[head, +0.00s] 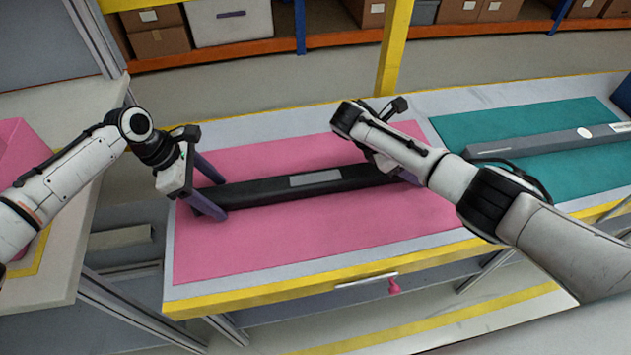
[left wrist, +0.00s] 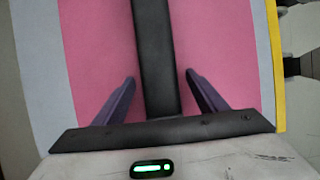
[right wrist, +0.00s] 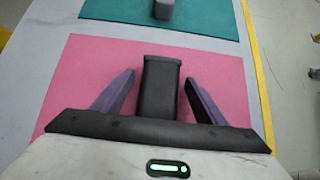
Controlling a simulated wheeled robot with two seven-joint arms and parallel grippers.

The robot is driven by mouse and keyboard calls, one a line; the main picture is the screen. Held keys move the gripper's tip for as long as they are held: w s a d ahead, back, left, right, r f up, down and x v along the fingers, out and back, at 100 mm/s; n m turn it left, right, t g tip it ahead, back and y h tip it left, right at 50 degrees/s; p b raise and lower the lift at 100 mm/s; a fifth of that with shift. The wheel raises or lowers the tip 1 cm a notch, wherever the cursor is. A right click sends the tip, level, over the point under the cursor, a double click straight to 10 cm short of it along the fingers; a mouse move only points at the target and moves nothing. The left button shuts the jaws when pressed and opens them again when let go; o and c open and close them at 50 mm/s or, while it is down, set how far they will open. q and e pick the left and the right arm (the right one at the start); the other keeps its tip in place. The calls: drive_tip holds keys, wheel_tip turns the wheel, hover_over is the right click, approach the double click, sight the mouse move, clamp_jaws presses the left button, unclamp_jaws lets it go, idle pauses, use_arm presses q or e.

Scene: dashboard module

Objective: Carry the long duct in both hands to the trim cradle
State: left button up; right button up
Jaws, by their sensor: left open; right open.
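The long duct (head: 268,190) is a straight black bar with a grey label. It lies flat on a pink mat (head: 330,237) on the table. My left gripper (head: 221,198) is open at its left end, with one purple finger on each side. In the left wrist view the duct (left wrist: 155,60) runs between the spread fingers, with gaps on both sides. My right gripper (right wrist: 158,76) is open around the right end of the duct (right wrist: 160,92), a finger on each side. In the head view my right arm hides that end. I cannot identify the trim cradle.
A teal mat (head: 530,122) lies on the table's right, with a grey bar (head: 535,143) on it. A yellow post (head: 393,50) stands behind the table. Shelves with boxes (head: 160,41) are at the back. A pink bin (head: 22,150) sits on the left bench.

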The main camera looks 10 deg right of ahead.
use_arm(q)
drive_tip(key=c, duration=1.4)
use_arm(e)
drive_tip(key=c, duration=1.4)
use_arm(q)
drive_tip(key=shift+r, duration=0.15)
use_arm(e)
drive_tip(key=shift+r, duration=0.15)
